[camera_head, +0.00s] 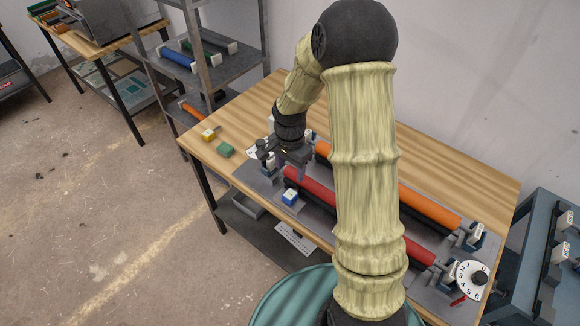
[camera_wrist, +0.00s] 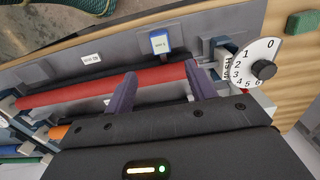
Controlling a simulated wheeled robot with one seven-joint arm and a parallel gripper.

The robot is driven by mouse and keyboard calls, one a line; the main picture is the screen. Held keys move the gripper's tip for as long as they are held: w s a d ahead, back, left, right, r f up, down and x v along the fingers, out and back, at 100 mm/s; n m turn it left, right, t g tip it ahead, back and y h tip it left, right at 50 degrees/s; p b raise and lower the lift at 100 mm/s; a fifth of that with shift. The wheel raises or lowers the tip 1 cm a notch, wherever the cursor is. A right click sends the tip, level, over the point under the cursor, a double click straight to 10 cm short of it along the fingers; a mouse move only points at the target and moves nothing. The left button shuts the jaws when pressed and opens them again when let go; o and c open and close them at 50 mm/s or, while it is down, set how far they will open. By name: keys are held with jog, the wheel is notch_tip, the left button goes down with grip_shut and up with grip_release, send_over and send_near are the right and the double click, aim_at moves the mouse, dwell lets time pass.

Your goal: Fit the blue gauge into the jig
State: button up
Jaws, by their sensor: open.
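The blue gauge (camera_head: 290,197), a small blue block with a white labelled top, sits on the grey base of the plate processor, in front of the red roller's left end. It also shows in the wrist view (camera_wrist: 160,42), beyond my fingertips. My gripper (camera_head: 296,168) is open and empty above the left end of the machine; in the wrist view its two purple fingers (camera_wrist: 160,88) stand apart over the red roller (camera_wrist: 130,77), clear of the gauge. I cannot tell for certain which part is the jig; a white-labelled spot (camera_wrist: 92,58) shows on the grey base beside the gauge.
A yellow block (camera_head: 209,134) and a green block (camera_head: 225,150) lie on the wooden table to the left. An orange roller (camera_head: 430,205) lies behind the red one. A numbered dial (camera_head: 471,281) stands at the right end, another (camera_wrist: 245,65) by the gauge. My arm hides the machine's middle.

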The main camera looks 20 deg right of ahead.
jog(key=s+r+n+t, duration=0.2)
jog(key=s+r+n, duration=0.8)
jog(key=s, duration=0.4)
jog(key=shift+s+n+t, duration=0.15)
jog(key=shift+n+t, duration=0.15)
jog(key=shift+n, duration=0.1)
jog(key=shift+r, duration=0.1)
dwell(0.5)
